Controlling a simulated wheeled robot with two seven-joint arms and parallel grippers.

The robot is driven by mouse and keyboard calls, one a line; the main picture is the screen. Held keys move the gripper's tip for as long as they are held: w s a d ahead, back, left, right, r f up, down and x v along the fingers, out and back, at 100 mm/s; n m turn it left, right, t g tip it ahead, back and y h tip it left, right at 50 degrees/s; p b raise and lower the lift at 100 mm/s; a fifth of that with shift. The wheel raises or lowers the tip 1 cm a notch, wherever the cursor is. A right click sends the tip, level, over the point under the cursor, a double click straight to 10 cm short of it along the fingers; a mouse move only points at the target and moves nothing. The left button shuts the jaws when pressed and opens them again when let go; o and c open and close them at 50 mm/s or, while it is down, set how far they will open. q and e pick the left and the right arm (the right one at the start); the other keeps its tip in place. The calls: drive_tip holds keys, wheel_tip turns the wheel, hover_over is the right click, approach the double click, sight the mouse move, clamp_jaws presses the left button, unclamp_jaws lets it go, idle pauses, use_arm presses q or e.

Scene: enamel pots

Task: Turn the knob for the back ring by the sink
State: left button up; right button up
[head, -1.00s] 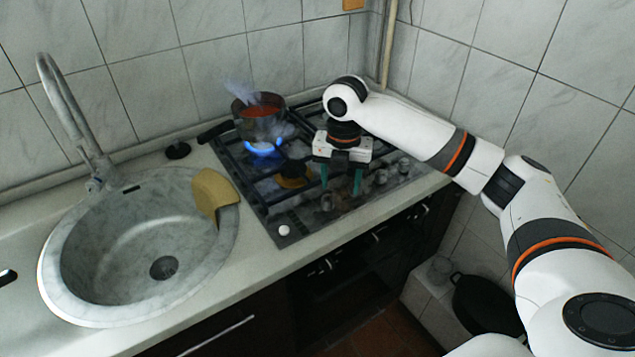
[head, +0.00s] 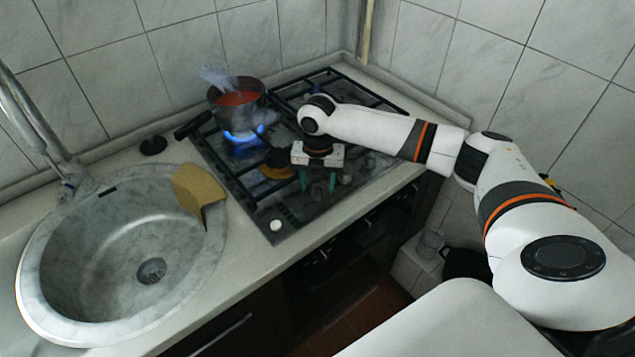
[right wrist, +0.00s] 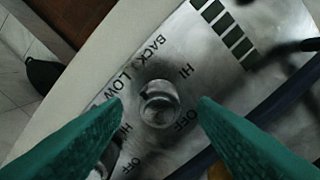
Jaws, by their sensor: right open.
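In the right wrist view a round metal knob (right wrist: 159,104) stands on the steel stove panel, with the lettering BACK, LOW, HI and OFF around it. My right gripper (right wrist: 160,102) is open, with one green fingertip on each side of the knob. Gaps show between the fingers and the knob, and I cannot tell how far down the fingertips reach. In the head view my right gripper (head: 318,187) points down over the front of the stove (head: 293,210). A pot of red contents (head: 239,103) steams over a blue flame at the back left. My left gripper is out of view.
The round sink (head: 95,235) lies left of the stove, with a tan sponge-like piece (head: 199,187) on its rim. A white button (head: 276,226) sits at the stove's front left corner. Other knobs stand right of the gripper. The pot's handle (head: 193,125) sticks out left.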

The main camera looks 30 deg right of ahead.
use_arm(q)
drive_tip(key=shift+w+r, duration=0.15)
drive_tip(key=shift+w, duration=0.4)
use_arm(e)
drive_tip(key=shift+f, duration=0.75)
drive_tip(key=c, duration=1)
drive_tip(key=shift+r+m+p, duration=0.2)
drive_tip(key=shift+m+p, duration=0.4)
drive_tip(key=shift+p, duration=0.35)
drive_tip(key=m+p, duration=0.6)
drive_tip(key=shift+r+p, duration=0.1)
drive_tip(key=shift+p, duration=0.2)
drive_tip(key=m+p, duration=0.4)
drive_tip(key=m, duration=0.1)
drive_tip(key=m+p, duration=0.2)
drive_tip(key=m, duration=0.1)
drive_tip(key=shift+m, duration=0.3)
use_arm(q)
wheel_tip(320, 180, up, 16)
drive_tip(key=p, duration=0.1)
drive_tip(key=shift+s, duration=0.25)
use_arm(e)
drive_tip(key=shift+f+m, duration=0.2)
drive_tip(key=shift+m, duration=0.8)
